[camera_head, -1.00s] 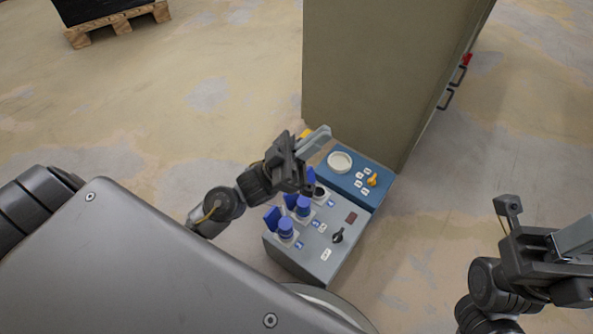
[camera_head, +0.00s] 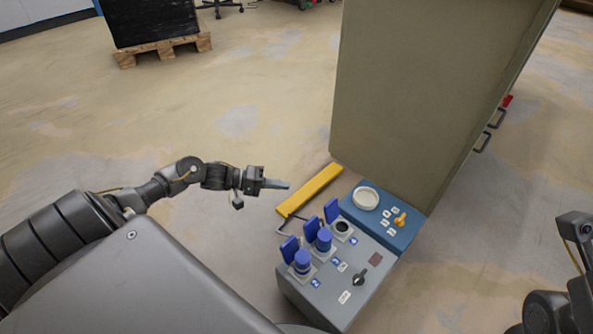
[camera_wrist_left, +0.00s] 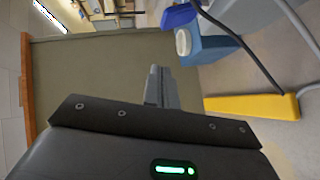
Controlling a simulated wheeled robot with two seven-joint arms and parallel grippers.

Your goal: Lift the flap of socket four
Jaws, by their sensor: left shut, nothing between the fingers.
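The grey socket box (camera_head: 335,285) stands on the floor with a row of sockets. Three blue flaps stand raised: the near flap (camera_head: 289,249), the middle flap (camera_head: 311,229) and the far flap (camera_head: 331,210). Blue plugs sit in the near and middle sockets; the far socket (camera_head: 342,227) is empty. The joined blue box (camera_head: 385,238) bears a round white lid (camera_head: 366,198). The number labels are too small to read. My left gripper (camera_head: 283,185) is shut and empty, left of the boxes and apart from them; its fingers also show in the wrist view (camera_wrist_left: 160,88).
A yellow bar (camera_head: 310,191) lies on the floor between my left gripper and the boxes, with a cable by its near end. A tall olive cabinet (camera_head: 410,90) stands behind the blue box. Part of my right arm shows at the right edge, its fingers out of frame.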

